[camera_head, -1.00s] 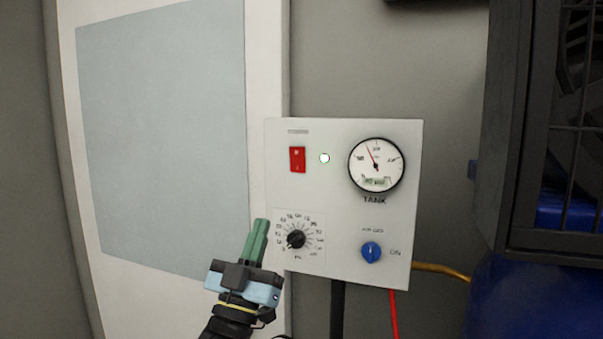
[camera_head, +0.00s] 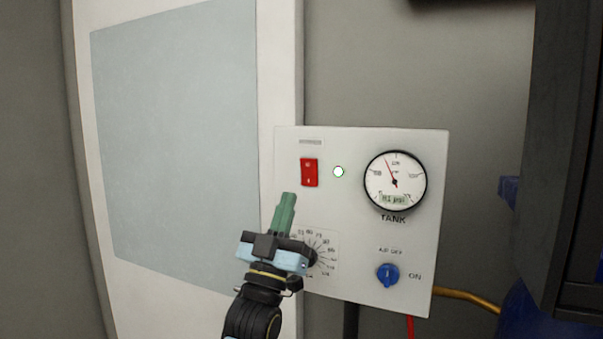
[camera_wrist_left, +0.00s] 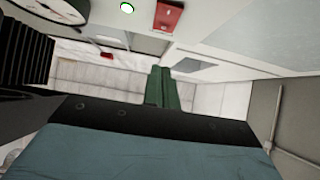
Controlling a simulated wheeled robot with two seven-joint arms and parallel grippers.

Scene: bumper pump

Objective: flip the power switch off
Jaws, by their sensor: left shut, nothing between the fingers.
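The red power switch (camera_head: 309,172) is a rocker at the upper left of the white control panel (camera_head: 425,150). Right of it, a small round indicator light (camera_head: 338,172) shows white with a green rim. My left gripper (camera_head: 286,197) has green fingers, shut and empty. Its tips are just below and left of the switch, apart from it in the picture; the depth gap is hard to judge. In the left wrist view the switch (camera_wrist_left: 168,15) is at the top, beyond the closed fingertips (camera_wrist_left: 165,70). My right gripper is not in view.
A tank gauge (camera_head: 396,183) and a blue air knob (camera_head: 388,274) are on the panel's right side. My gripper partly covers the numbered dial (camera_head: 322,243). A dark cabinet (camera_head: 568,150) stands at the right, with a yellow hose (camera_head: 468,297) below.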

